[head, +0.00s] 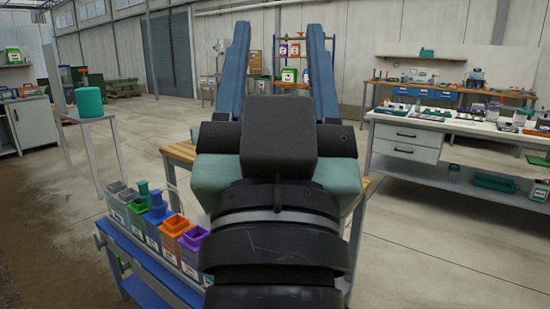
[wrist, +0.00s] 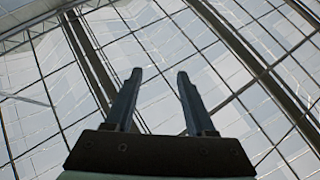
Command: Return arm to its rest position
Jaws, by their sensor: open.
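My gripper (head: 279,55) is raised in the middle of the head view, with its two blue-grey fingers pointing up and spread apart. The gap between the fingers is empty. In the wrist view my gripper (wrist: 160,85) is also open and empty, seen against a glazed roof (wrist: 230,50) with dark beams. The fingers touch nothing. My arm covers the centre and lower middle of the head view and hides part of what stands behind it.
A wooden table (head: 180,152) is partly hidden behind my arm. A white workbench (head: 470,128) stands right; a teal cylinder (head: 89,103) sits on a stand at left. Open floor (head: 420,240) lies at lower right.

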